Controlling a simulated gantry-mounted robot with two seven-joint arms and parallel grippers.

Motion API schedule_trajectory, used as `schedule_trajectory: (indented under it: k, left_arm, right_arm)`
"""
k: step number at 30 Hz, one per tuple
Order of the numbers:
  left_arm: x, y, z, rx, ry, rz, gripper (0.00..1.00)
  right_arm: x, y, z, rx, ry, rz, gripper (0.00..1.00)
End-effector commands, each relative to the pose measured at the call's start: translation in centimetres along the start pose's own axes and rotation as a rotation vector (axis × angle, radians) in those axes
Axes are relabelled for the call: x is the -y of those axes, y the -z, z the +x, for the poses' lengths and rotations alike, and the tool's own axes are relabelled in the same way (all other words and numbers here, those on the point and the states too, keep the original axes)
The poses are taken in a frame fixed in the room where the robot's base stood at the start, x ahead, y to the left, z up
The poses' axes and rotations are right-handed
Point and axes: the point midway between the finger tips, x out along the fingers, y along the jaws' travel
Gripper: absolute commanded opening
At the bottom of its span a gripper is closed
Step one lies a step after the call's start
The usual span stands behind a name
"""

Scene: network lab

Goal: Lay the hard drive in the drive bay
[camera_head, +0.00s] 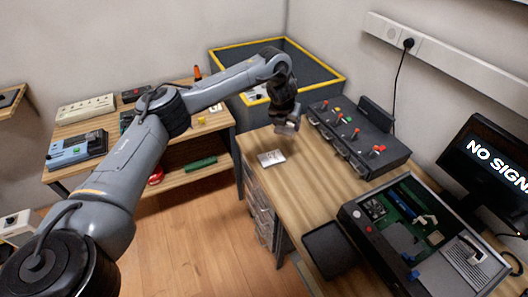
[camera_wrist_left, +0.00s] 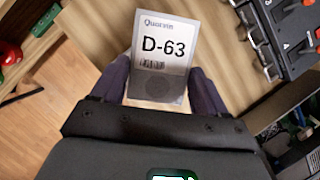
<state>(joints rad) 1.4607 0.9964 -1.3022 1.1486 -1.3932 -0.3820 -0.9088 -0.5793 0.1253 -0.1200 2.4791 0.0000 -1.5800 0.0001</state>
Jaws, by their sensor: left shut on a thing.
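The hard drive (camera_wrist_left: 165,60), a light plate labelled "Quorvin D-63", sits between the two dark fingers of my left gripper (camera_wrist_left: 160,92) in the left wrist view. The fingers are shut on its sides. In the head view my left gripper (camera_head: 287,128) hangs above the wooden bench, left of the black switch panel. My right gripper is out of view.
The switch panel (camera_head: 370,150) with coloured levers stands at the bench's back edge. A monitor (camera_head: 485,165) stands right of it. A black tray (camera_head: 328,248) lies left of the case. Bare bench (camera_head: 300,195) lies between. A yellow-rimmed bin (camera_head: 325,85) stands behind.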

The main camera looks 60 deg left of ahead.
Motion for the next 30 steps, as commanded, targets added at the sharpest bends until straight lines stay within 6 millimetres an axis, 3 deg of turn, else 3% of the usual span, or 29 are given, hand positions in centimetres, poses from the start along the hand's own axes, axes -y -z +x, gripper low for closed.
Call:
schedule_trajectory:
  k: [1,6,16,30]
  left_arm:
    - [-0.7,0.6,1.9,0.001,-0.004,-0.013,0.36]
    - [-2.1,1.4,4.0,0.001,-0.013,-0.034,0.36]
    - [-4.1,1.9,6.8,0.000,-0.017,-0.042,0.36]
    - [-11.8,0.6,12.8,0.000,-0.016,-0.042,0.36]
  right_arm:
    - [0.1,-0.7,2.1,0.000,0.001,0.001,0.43]
    - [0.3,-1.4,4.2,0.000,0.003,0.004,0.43]
    - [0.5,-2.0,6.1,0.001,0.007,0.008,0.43]
    - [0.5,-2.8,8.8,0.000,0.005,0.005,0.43]
